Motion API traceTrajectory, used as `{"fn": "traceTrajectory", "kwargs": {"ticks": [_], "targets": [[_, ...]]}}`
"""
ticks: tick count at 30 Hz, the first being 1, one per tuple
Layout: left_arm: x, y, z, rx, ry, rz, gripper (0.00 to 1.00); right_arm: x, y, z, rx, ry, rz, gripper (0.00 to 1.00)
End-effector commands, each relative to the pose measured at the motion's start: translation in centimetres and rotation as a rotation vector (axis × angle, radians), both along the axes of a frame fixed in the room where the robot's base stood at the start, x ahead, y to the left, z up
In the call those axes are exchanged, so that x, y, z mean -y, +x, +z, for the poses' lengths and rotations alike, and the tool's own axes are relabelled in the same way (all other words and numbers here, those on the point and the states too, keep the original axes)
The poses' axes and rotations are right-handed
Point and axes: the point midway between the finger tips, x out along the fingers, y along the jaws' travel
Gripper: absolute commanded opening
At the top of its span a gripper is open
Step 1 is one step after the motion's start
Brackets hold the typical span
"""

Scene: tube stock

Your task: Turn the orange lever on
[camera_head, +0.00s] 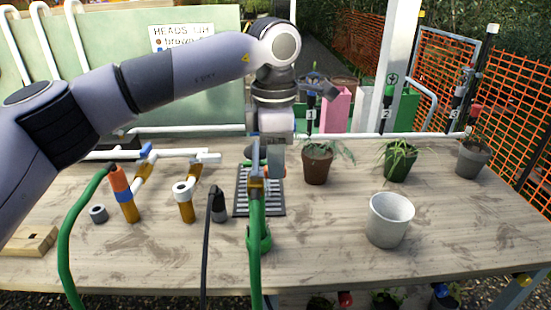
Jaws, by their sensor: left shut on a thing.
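My left gripper (270,165) comes down from above over the middle of the table. It is shut at a small orange part, which looks like the orange lever (267,173). The lever is mostly hidden by the fingers, so its exact angle cannot be told. It sits on a brass-coloured upright fitting with a blue part (256,155) beside it on the left. A green hose (256,230) hangs in front of this fitting. My right gripper is not in view.
A dark drain grate (241,205) lies under the fitting. To the left stand brass fittings, one with an orange connector (119,180) on a green hose. A black hose end (218,205) stands close by. A white pot (389,220) and potted plants (318,165) are to the right.

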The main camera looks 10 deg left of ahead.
Motion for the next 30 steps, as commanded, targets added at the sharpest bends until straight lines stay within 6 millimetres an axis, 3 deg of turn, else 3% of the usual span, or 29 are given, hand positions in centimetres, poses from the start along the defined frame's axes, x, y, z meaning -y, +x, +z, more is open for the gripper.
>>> {"fn": "traceTrajectory", "kwargs": {"ticks": [11, 12, 14, 15, 24, 30], "targets": [[-0.1, 0.0, 0.0, 0.001, 0.001, 0.006, 0.00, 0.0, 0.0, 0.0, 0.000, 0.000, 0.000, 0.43], [-0.1, 0.0, 0.0, 0.001, 0.001, 0.006, 0.22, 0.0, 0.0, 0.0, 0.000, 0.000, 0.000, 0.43], [-0.1, 0.0, 0.0, 0.001, 0.001, 0.006, 0.41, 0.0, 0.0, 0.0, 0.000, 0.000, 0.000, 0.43], [-0.1, 0.0, 0.0, 0.001, 0.001, 0.005, 0.45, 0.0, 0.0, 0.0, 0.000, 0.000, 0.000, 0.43], [0.0, 0.0, 0.3, 0.001, 0.000, 0.005, 0.45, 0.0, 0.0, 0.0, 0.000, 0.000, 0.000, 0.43], [0.0, 0.0, 2.9, 0.003, 0.000, 0.006, 0.45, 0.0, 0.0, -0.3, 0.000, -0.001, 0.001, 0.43]]}}
